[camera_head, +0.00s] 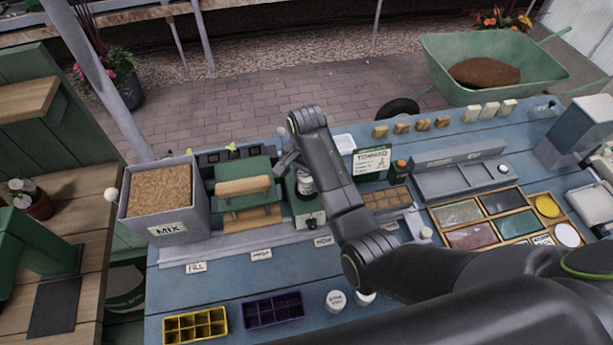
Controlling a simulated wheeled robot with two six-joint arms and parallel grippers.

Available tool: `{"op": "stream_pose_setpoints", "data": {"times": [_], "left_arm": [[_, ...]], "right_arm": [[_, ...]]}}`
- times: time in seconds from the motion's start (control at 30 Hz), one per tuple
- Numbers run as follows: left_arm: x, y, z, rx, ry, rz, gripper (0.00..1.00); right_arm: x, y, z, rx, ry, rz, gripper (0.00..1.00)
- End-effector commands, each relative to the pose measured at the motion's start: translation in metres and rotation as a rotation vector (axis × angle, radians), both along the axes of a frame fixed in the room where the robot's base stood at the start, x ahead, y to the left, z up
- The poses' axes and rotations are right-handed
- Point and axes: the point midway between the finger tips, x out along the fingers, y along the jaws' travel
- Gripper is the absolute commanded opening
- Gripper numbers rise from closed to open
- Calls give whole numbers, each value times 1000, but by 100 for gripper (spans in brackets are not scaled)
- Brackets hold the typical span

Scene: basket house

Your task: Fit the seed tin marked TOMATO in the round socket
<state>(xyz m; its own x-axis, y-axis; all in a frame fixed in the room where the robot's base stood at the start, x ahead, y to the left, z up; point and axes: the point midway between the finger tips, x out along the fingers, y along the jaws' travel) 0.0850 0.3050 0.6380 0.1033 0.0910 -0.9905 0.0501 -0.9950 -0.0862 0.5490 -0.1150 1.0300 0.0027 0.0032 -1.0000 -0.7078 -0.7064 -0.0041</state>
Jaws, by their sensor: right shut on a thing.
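My right gripper (291,163) comes down behind my own forearm, at the green station in the middle of the bench. It is shut on a small tin (305,186) with a pale label, which stands upright at the green station's block (307,208). The label is too small to read, and the arm partly covers the gripper. I cannot see the round socket clearly, nor tell whether the tin is seated in it. A card reading TOMATO (372,160) stands just right of my forearm. My left gripper is out of view.
A grey MIX bin (161,200) stands at the left. Yellow (196,325) and purple (273,309) cell trays and a white round lid (336,300) lie at the front. A wooden divided tray (478,234) fills the right. The front-left bench has free room.

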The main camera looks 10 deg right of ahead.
Motion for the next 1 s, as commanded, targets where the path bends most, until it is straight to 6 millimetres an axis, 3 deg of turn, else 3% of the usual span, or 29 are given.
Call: {"op": "stream_pose_setpoints", "data": {"times": [1.0], "left_arm": [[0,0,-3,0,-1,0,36]], "right_arm": [[0,0,-14,-1,1,0,21]]}}
